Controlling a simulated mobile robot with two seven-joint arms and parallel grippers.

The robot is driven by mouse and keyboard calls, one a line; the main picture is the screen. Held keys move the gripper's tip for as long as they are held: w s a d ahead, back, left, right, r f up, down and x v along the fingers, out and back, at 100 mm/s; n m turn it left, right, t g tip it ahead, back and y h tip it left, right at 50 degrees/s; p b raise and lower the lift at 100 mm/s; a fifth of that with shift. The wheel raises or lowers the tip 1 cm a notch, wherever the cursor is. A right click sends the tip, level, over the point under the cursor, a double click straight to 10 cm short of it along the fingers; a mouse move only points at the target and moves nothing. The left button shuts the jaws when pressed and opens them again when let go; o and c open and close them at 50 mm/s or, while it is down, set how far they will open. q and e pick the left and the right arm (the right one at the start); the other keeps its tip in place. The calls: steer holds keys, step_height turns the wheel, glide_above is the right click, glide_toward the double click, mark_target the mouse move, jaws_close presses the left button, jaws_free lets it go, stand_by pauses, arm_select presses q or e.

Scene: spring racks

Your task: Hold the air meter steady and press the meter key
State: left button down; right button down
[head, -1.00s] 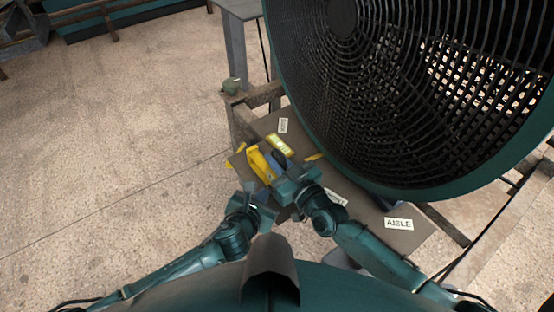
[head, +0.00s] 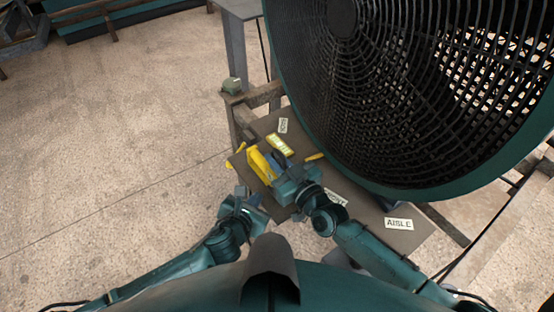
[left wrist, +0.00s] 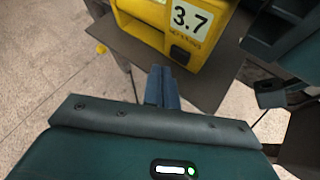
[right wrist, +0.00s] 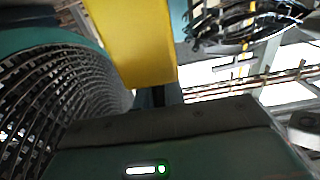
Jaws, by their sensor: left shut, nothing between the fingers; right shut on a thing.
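The yellow air meter (head: 260,166) is above the near left part of the grey tabletop. In the left wrist view its face (left wrist: 190,20) reads 3.7, with a dark key (left wrist: 180,55) below the reading. My right gripper (head: 284,172) is shut on the meter; the meter's yellow side (right wrist: 135,45) fills the upper middle of the right wrist view. My left gripper (head: 248,196) is shut and empty, to the lower left of the meter. Its fingertips (left wrist: 162,72) appear just below and left of the key, apart from it.
A large fan with a dark grille (head: 400,90) stands over the right of the table. Open floor (head: 110,150) lies to the left.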

arm_select(q)
steer(key=s+a, duration=0.1)
steer(key=a, duration=0.1)
steer(key=s+a, duration=0.1)
steer(key=a, duration=0.1)
steer(key=shift+s, duration=0.4)
arm_select(e)
steer(key=c, duration=1.4)
jaws_free()
